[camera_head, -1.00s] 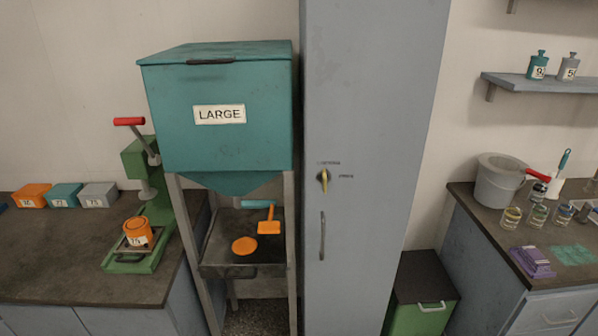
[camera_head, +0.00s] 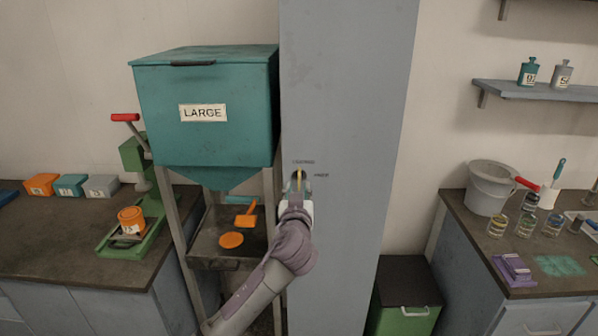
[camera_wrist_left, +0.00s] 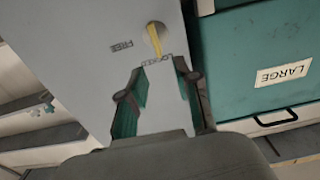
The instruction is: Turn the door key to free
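The yellow door key (camera_head: 299,177) sits in a round lock on the tall grey cabinet door (camera_head: 345,110). Its bow stands upright, in line with the small label above it. In the left wrist view the key (camera_wrist_left: 154,38) lies beyond the fingertips, with the FREE label (camera_wrist_left: 122,45) beside it and a LOCKED label (camera_wrist_left: 157,62) near the tips. My left gripper (camera_head: 297,186) is in front of the lock and partly covers it. Its teal-padded fingers (camera_wrist_left: 160,80) are apart with nothing between them. I cannot tell whether they touch the door. My right gripper is not in view.
The teal LARGE hopper (camera_head: 205,140) on its metal stand is close to the left of the cabinet. A green bin (camera_head: 405,295) is on the floor at right, near the counter holding a bucket (camera_head: 490,190) and jars.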

